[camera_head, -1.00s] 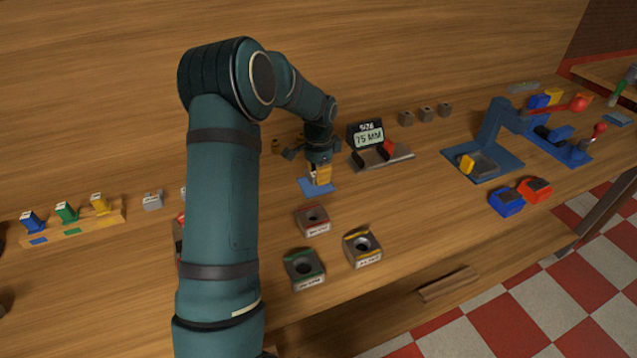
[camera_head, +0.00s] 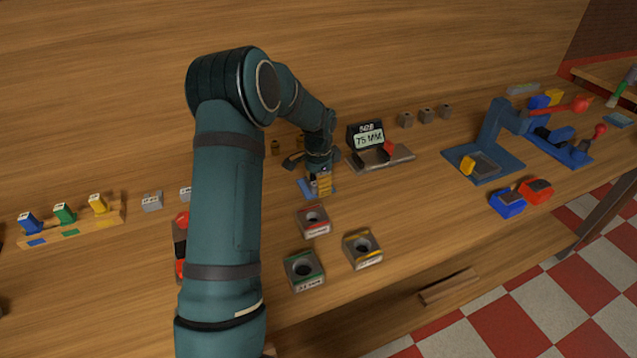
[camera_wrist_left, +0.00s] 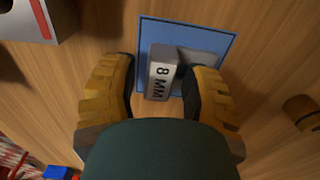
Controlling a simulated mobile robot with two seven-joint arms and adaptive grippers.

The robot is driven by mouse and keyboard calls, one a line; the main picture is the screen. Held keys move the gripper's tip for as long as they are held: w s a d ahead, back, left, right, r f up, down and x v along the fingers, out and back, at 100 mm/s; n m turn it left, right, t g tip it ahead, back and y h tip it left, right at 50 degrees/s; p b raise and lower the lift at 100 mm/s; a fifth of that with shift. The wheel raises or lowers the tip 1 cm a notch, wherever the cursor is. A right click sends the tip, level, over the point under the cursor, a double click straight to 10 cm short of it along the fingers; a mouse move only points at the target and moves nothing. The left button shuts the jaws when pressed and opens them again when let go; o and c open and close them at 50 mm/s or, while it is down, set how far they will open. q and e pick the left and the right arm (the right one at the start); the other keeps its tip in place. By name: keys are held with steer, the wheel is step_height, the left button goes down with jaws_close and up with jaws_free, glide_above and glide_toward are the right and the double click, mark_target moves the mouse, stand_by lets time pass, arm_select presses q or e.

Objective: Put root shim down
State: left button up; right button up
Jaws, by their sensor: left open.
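The root shim (camera_wrist_left: 162,75), a grey block marked 8 MM, rests on a blue mat (camera_wrist_left: 203,30) in the left wrist view. My left gripper (camera_wrist_left: 160,98) has its yellow fingers spread, one on each side of the shim, with a gap to the left finger. The right finger is close to the shim's grey side part, and I cannot tell whether they touch. In the head view my left gripper (camera_head: 321,184) is low over the blue mat (camera_head: 305,189), and the shim is mostly hidden there. My right gripper is out of view.
A size display (camera_head: 367,138) reading 75 MM stands behind, to the right. In front are a red-marked block (camera_head: 313,222), a green-marked block (camera_head: 304,270) and a yellow-marked block (camera_head: 362,250) with holes. A blue fixture (camera_head: 490,140) stands farther right.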

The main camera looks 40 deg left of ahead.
arm_select(q)
step_height(320, 180, up, 12)
steer(key=p, duration=0.2)
steer(key=shift+r, duration=0.15)
stand_by(0.6)
